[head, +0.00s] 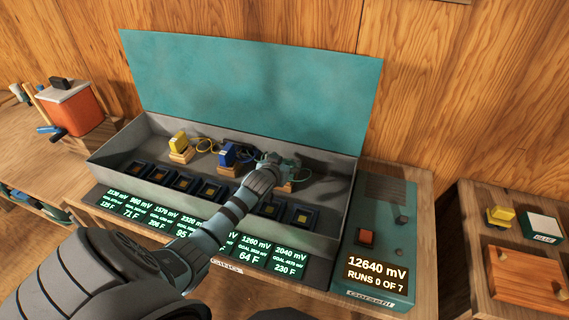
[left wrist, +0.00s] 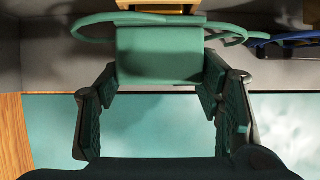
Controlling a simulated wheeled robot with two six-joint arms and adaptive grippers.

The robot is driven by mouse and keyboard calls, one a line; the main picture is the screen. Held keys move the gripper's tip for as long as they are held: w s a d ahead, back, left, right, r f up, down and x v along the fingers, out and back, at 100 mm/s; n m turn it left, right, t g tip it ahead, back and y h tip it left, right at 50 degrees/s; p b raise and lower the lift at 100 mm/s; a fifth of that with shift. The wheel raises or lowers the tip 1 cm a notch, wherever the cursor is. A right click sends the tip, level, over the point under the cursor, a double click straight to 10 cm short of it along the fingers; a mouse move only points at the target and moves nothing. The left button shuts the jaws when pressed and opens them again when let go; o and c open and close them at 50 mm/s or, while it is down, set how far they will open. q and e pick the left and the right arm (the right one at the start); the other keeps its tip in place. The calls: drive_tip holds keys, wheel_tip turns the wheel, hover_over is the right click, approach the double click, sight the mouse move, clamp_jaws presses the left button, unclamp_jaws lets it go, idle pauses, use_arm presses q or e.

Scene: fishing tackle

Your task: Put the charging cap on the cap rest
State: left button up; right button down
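The green charging cap (left wrist: 160,52) fills the space between the fingers of my left gripper (left wrist: 160,82) in the left wrist view, and both pads appear to press its sides. A green cable loops around it. In the head view my left gripper (head: 272,165) is over the right part of the long case and partly hides the cap. A wooden cap rest (head: 284,187) shows just below the gripper; it also shows at the top of the left wrist view (left wrist: 157,6). I cannot tell whether cap and rest touch. My right gripper is not in view.
The grey case (head: 325,180) has a raised teal lid (head: 250,85) behind. A yellow cap (head: 180,140) and a blue cap (head: 227,154) stand on wooden rests to the left. Several dark sockets line the front. A control box (head: 385,210) stands at right.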

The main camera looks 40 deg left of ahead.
use_arm(q)
drive_tip(key=shift+o, duration=1.4)
drive_tip(key=shift+r, duration=0.15)
drive_tip(key=shift+s+d+r, duration=0.15)
drive_tip(key=shift+s+r, duration=0.05)
drive_tip(key=shift+s, duration=0.1)
drive_tip(key=p+v, duration=0.2)
drive_tip(key=v, duration=0.9)
drive_tip(key=shift+p, duration=0.35)
drive_tip(key=shift+s, duration=0.1)
drive_tip(key=shift+d, duration=0.1)
